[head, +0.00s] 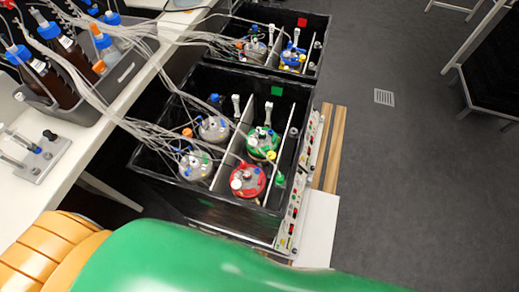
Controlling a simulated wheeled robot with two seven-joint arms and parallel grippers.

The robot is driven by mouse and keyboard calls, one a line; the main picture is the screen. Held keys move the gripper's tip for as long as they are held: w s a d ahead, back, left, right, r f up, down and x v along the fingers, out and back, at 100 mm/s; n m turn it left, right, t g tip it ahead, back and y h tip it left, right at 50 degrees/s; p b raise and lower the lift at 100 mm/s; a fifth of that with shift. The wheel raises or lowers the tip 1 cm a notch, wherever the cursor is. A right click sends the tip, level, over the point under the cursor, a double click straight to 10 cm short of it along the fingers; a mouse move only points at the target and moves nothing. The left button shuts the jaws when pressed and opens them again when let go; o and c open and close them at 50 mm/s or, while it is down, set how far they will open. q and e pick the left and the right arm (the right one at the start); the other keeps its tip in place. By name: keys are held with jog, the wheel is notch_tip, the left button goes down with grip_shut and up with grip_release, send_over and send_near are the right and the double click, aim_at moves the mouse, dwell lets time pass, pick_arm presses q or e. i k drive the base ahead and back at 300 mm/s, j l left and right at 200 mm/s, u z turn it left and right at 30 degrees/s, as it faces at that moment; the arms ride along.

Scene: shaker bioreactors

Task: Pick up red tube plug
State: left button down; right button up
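A vessel with a red lid (248,181) sits in the front right part of the nearer black box (225,225). Small fittings and caps stand on its lid, some white and some red. I cannot tell which small part is the red tube plug at this size. Neither of my grippers is in view. A large green and orange part, likely my own arm, fills the bottom of the head view and hides what lies below it.
A green-lidded vessel (262,144) and two grey-lidded vessels (195,166) share the box, with thin dividers and many pale tubes. A second black box (322,20) stands behind. Brown bottles (66,47) stand in a grey tray on the left bench (100,125).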

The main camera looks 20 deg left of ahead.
aim_at(243, 167)
jog(key=k+l+u, duration=0.2)
jog(key=l, duration=0.2)
jog(key=k+l+u, duration=0.2)
jog(key=l+u, duration=0.3)
jog(key=l, duration=0.35)
jog(key=l+u, duration=0.25)
jog(key=l, duration=0.4)
jog(key=k+l+u, duration=0.3)
jog(key=l, duration=0.35)
jog(key=i+l+u, duration=0.4)
jog(key=l, duration=0.35)
jog(key=i+l+u, duration=0.2)
jog(key=l, duration=0.25)
jog(key=i, duration=0.1)
